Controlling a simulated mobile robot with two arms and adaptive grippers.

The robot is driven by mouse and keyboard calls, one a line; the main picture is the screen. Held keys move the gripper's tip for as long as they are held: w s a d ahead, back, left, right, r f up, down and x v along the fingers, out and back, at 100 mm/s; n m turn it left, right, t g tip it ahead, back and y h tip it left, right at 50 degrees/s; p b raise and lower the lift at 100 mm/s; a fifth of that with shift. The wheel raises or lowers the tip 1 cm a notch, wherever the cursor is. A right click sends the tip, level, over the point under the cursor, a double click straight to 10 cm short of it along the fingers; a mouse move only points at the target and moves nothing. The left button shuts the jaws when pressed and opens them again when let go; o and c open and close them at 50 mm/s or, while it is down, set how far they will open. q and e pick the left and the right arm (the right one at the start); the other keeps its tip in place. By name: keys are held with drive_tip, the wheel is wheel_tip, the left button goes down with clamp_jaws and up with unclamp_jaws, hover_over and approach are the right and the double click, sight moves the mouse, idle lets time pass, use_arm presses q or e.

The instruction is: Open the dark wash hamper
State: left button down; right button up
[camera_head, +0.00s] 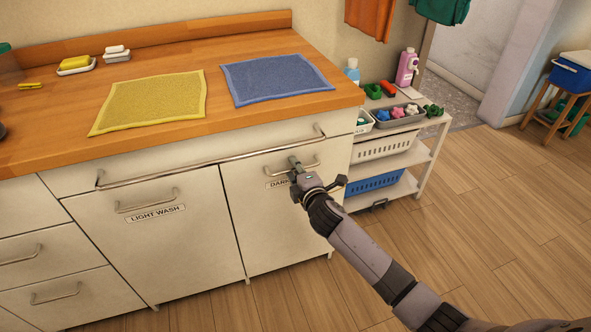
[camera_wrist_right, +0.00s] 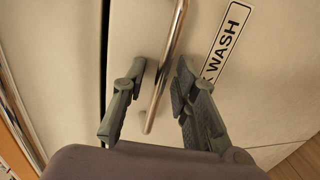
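The dark wash hamper (camera_head: 265,225) is a cream front panel under the right end of the counter in the head view, and it looks shut. Its metal bar handle (camera_head: 309,165) is partly covered by my right gripper (camera_head: 293,168). Its label is mostly hidden, with only "DAR" readable; the right wrist view shows "WASH" on the label (camera_wrist_right: 226,42). In that view the handle (camera_wrist_right: 177,28) passes between the two fingers of my right gripper (camera_wrist_right: 160,72). The fingers are apart, with a gap showing beside the bar. My left gripper is not in view.
A long rail (camera_head: 215,157) runs above both hamper fronts. The light wash hamper (camera_head: 165,250) is to the left. A white shelf cart (camera_head: 425,150) with baskets stands close on the right. The wooden floor (camera_head: 480,220) in front is clear.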

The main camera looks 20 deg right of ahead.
clamp_jaws()
idle(0.6)
